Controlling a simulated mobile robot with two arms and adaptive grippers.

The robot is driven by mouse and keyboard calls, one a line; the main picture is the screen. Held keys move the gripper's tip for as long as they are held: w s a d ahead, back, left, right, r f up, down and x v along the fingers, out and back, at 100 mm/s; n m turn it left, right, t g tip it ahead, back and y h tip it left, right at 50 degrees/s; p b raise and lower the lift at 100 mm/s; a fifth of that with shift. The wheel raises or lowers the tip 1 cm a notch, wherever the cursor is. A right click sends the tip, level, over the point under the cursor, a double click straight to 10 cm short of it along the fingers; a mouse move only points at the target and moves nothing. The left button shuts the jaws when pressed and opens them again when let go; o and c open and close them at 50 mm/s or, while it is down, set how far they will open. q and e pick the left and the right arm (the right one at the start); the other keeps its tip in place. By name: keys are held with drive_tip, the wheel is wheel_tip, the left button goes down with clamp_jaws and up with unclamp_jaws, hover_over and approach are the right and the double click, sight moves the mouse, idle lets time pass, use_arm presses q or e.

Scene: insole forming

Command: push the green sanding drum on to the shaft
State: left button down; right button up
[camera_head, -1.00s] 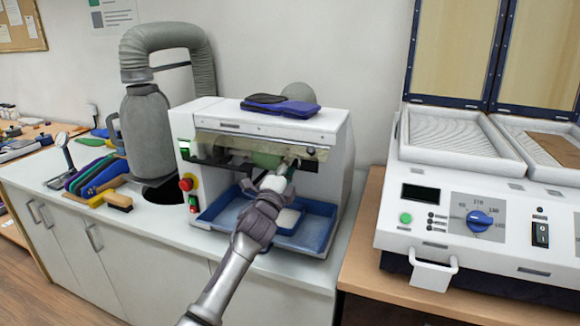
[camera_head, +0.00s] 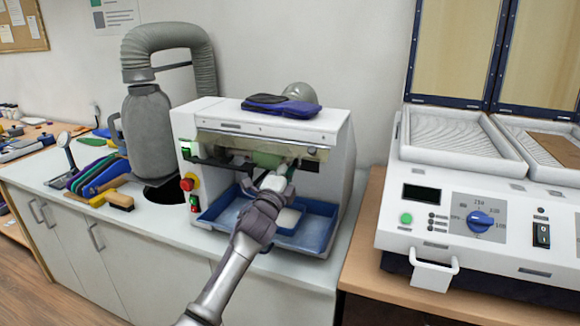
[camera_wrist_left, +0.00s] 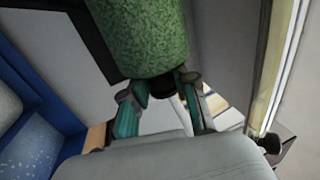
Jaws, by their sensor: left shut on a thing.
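The green sanding drum (camera_head: 267,159) is inside the opening of the white sanding machine (camera_head: 342,150), behind its clear shield. In the left wrist view the drum (camera_wrist_left: 145,35) is large, with a speckled green surface, at the top. My left gripper (camera_head: 284,172) reaches into the machine from below and is shut on the drum at its near end. The teal-padded fingers also show in the left wrist view (camera_wrist_left: 162,92), at the drum's lower end. The shaft is not clearly visible, so how far the drum sits on it cannot be told. My right gripper is not in view.
A blue tray (camera_head: 313,232) lies under the opening. Dark insoles (camera_head: 282,107) rest on the machine's top. A white press (camera_head: 455,205) stands on the right.

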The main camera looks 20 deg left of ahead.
use_arm(q)
drive_tip(key=shift+a+r, duration=0.15)
drive_tip(key=c, duration=0.8)
unclamp_jaws()
drive_tip(key=shift+a, duration=0.1)
drive_tip(key=shift+o, duration=1.2)
drive_tip(key=shift+s, duration=0.1)
